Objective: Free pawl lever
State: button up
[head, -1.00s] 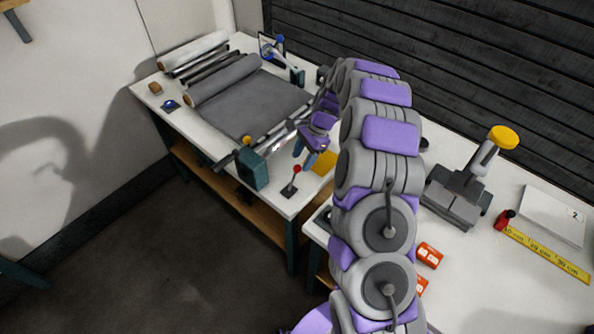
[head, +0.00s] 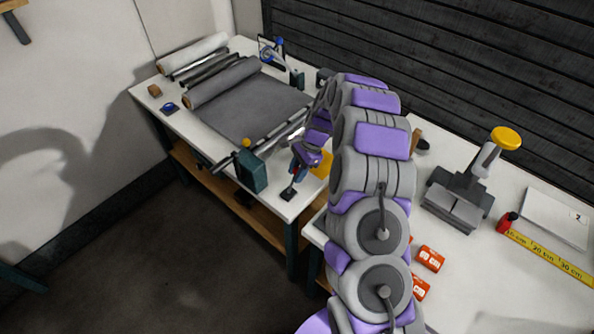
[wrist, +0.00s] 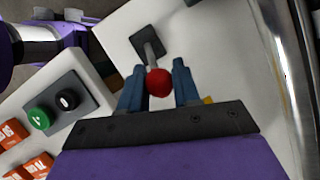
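The lever is a thin stalk with a red ball knob (wrist: 159,82) on a dark square base (wrist: 149,44) in the wrist view. In the head view its base (head: 287,194) sits at the near corner of the far table, and the knob is mostly hidden by my gripper. My gripper (wrist: 158,78) is open, with its blue fingers on either side of the red knob. A small gap shows between the knob and each finger. In the head view my gripper (head: 298,170) is just above the lever base.
A dark green block (head: 252,172) holds the roller end left of the lever. A grey sheet (head: 245,105) runs back to its roll. A control box with green and black buttons (wrist: 52,106) and orange labelled blocks (head: 430,258) are on the nearer table. A metal roller (wrist: 288,80) is close at right.

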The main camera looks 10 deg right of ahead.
grip_shut()
